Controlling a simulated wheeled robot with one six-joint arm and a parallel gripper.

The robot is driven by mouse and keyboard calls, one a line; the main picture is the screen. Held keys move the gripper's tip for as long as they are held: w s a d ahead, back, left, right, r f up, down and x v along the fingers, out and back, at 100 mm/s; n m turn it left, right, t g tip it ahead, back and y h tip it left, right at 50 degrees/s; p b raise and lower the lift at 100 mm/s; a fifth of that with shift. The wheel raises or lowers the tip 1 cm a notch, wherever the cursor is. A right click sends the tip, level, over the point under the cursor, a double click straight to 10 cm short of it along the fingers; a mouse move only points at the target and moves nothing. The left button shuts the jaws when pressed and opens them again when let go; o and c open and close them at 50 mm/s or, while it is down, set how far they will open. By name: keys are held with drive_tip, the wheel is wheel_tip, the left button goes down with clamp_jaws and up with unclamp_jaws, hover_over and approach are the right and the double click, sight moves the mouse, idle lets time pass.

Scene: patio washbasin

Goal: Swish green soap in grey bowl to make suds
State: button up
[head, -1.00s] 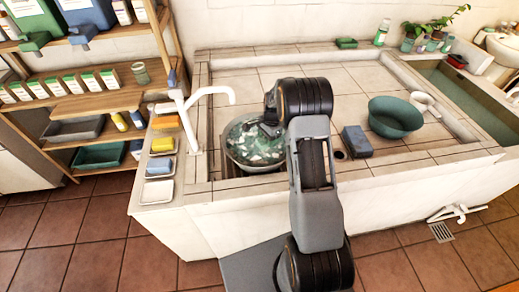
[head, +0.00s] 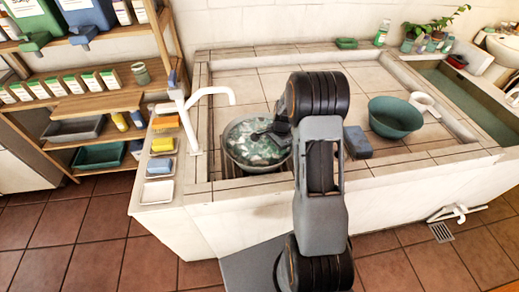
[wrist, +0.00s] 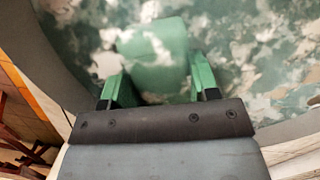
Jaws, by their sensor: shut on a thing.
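The grey bowl (head: 231,164) sits in the counter's front left, under the white tap. It holds greenish water with patches of white suds, which also show in the wrist view (wrist: 235,20). My gripper (head: 264,134) reaches into the bowl from the right. In the wrist view its green-tipped fingers (wrist: 160,82) are shut on the green soap (wrist: 152,55), which is at the water among the suds. How deep the soap sits is hard to tell. In the head view the held soap is not clearly visible.
A blue-grey block (head: 357,142) and a green basin (head: 395,117) stand right of my arm. The white tap (head: 210,92) rises close left of the bowl. Small dishes with orange and yellow pieces (head: 160,166) line the left edge. The counter's tiled middle (head: 270,75) is clear.

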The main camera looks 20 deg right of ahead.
drive_tip(key=shift+w+a, duration=0.25)
drive_tip(key=shift+w, duration=0.7)
drive_tip(key=shift+w+a, duration=0.2)
drive_tip(key=shift+w, duration=0.8)
drive_tip(key=shift+w+a, duration=0.25)
drive_tip(key=shift+w, duration=0.7)
idle(3.2)
drive_tip(key=shift+s+d, duration=0.15)
drive_tip(key=shift+s, duration=0.6)
drive_tip(key=shift+s+d, duration=0.15)
drive_tip(key=shift+s, duration=0.6)
wheel_tip(320, 180, up, 11)
drive_tip(key=p, duration=0.7)
